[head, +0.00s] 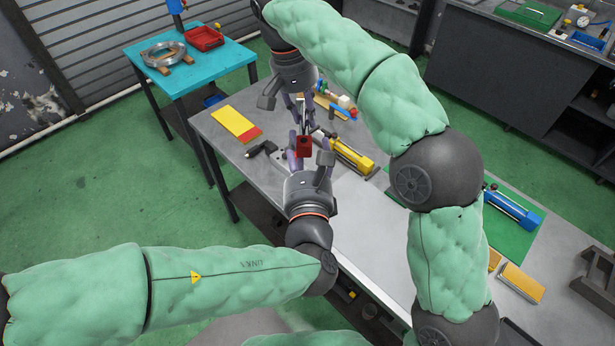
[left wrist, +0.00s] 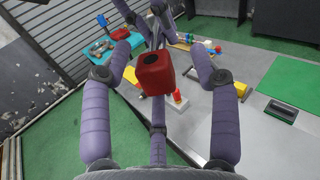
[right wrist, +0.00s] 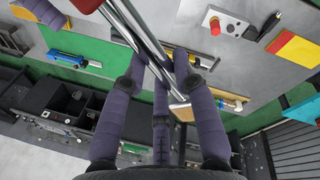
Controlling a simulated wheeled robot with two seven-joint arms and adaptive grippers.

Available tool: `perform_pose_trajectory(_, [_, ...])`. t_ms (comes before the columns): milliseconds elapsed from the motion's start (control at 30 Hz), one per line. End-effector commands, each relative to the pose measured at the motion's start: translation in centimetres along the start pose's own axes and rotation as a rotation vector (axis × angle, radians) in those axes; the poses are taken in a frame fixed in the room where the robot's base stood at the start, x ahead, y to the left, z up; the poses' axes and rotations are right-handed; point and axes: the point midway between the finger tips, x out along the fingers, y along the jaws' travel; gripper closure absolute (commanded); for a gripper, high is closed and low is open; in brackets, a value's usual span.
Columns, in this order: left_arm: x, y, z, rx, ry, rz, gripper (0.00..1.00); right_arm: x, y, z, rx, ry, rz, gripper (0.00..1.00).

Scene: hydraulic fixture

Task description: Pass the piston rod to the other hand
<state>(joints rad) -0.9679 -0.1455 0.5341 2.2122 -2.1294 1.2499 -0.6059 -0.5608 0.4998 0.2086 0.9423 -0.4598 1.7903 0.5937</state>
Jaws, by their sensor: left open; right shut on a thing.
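The piston rod has a red block end (head: 304,147) and a shiny metal shaft, seen large in the right wrist view (right wrist: 142,38). My right gripper (head: 301,108) is shut on the shaft above the table, at the far side of the red end. My left gripper (head: 308,158) is open, facing the right one from the near side. In the left wrist view the red block (left wrist: 155,72) with its dark hole lies between my spread left fingers, with visible space on both sides. Whether any left finger touches it cannot be told.
The grey table (head: 228,165) lies below. On it are a yellow-and-red pad (head: 236,122), a yellow cylinder (head: 350,156) and a black tool (head: 262,149). A blue cylinder (head: 512,207) lies on a green mat to the right. A turquoise table (head: 178,77) stands at the back left.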

Motion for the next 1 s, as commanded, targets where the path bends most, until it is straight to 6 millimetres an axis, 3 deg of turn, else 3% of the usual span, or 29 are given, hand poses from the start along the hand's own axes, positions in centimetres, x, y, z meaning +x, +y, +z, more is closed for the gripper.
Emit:
perform_pose_trajectory(200, [-3.8,-0.1,0.1,-0.001,-0.002,-0.005,0.39,-0.1,0.0,0.0,0.0,0.001,-0.001,1.0])
perform_pose_trajectory(500, [-7.5,-0.1,0.0,0.0,-0.001,-0.003,0.39,-0.1,0.0,0.0,0.0,0.001,-0.001,1.0])
perform_pose_trajectory(767, [-8.6,0.0,0.0,0.0,0.0,0.0,0.39,-0.1,0.0,0.0,-0.01,0.004,-0.001,1.0])
perform_pose_trajectory(1000, [-8.6,0.0,0.0,0.0,0.0,0.001,0.39,-0.1,0.1,0.0,-0.178,0.038,0.0,1.0])
